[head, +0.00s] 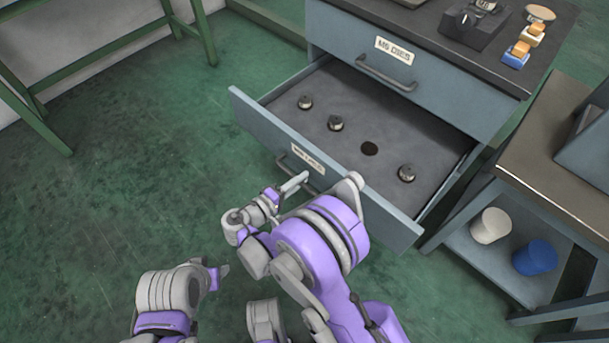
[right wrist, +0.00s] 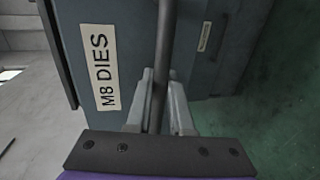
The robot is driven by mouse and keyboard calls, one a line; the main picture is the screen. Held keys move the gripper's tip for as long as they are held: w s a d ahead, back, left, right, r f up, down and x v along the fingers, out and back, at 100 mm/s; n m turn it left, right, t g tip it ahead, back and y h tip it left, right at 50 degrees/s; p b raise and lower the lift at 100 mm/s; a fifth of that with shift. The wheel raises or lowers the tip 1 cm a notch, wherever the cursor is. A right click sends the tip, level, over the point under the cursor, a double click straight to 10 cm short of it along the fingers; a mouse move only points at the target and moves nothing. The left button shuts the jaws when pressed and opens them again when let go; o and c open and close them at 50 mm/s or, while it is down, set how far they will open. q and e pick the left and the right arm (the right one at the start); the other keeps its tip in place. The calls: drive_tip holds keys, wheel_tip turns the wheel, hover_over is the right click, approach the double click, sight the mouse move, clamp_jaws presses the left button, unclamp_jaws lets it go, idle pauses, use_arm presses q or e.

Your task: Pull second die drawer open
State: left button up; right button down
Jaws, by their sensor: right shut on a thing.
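The second drawer (head: 400,213) of the grey-blue cabinet is pulled out, and its dark inside shows in the head view. Its label (right wrist: 107,66) reads M8 DIES in the right wrist view. My right gripper (head: 297,185) is at the drawer's front and shut on the bar handle (right wrist: 164,45), which runs between its two fingers (right wrist: 158,100).
A green frame (head: 110,47) stands at the upper left. Green floor is clear at the left.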

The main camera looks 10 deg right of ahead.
drive_tip(key=shift+s+a, duration=0.1)
drive_tip(key=shift+a, duration=0.05)
drive_tip(key=c, duration=0.8)
unclamp_jaws()
drive_tip(key=shift+c, duration=0.2)
use_arm(q)
drive_tip(key=shift+s+a, duration=0.1)
drive_tip(key=shift+s, duration=0.05)
